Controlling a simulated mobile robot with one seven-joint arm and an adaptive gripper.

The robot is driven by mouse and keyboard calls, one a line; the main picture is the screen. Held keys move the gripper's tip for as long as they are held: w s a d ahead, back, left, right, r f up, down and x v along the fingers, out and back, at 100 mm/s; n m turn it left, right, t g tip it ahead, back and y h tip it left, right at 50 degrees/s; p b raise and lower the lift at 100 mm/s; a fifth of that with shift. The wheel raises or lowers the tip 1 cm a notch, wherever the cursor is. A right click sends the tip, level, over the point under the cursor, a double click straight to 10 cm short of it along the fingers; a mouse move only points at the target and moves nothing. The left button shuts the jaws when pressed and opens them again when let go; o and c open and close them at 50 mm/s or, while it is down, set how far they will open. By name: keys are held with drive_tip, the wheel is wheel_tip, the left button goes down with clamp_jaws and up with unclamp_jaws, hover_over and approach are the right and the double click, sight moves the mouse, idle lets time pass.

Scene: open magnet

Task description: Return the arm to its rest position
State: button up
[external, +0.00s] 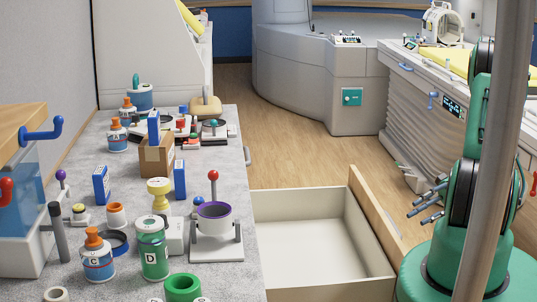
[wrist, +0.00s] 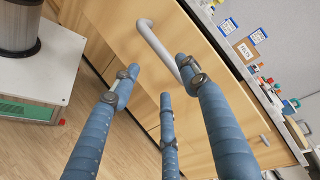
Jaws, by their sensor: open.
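My arm (external: 470,190), green and dark, stands at the right of the external view, partly hidden by a grey pole. My gripper (external: 417,206) hangs low beside it, its blue-grey fingers pointing left, clear of the counter. In the wrist view my gripper (wrist: 160,88) shows three segmented blue fingers, spread apart with nothing between them. Behind them is a wooden cabinet front with a pale curved handle (wrist: 158,48); I cannot tell the exact gap between it and the fingers.
An empty drawer (external: 375,235) stands pulled out between the counter (external: 225,150) and my base. The counter holds jars, a box (external: 157,156) and a stand with a red knob (external: 213,175). A large grey machine (external: 300,75) is behind. Wooden floor (external: 285,140) is free beyond the drawer.

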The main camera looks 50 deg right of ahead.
drive_tip(key=w+a+r+n+g+h, duration=0.1)
drive_tip(key=w+a+r+g+h, duration=0.1)
drive_tip(key=w+a+r, duration=0.35)
drive_tip(key=w+a+r+n+g+h, duration=0.1)
drive_tip(key=w+a+r+g+h, duration=0.15)
drive_tip(key=r, duration=0.65)
drive_tip(key=w+a+r+g+h, duration=0.1)
drive_tip(key=w+a+r+g, duration=0.1)
drive_tip(key=w+a+r, duration=0.35)
drive_tip(key=a+r+n+h, duration=0.2)
drive_tip(key=a+r+h, duration=0.3)
drive_tip(key=a+r, duration=0.85)
drive_tip(key=s+a+r+t+h, duration=0.2)
drive_tip(key=s+a+r+t, duration=0.1)
drive_tip(key=s+a+r, duration=0.3)
drive_tip(key=s+a+r+n+t+h, duration=0.1)
drive_tip(key=s+a+r, duration=0.4)
drive_tip(key=a, duration=0.5)
drive_tip(key=shift+s+a+r+t+h, duration=0.3)
drive_tip(key=shift+s+r+t+h, duration=0.25)
drive_tip(key=shift+t, duration=0.5)
drive_tip(key=shift+w+f, duration=0.1)
drive_tip(key=shift+f, duration=0.05)
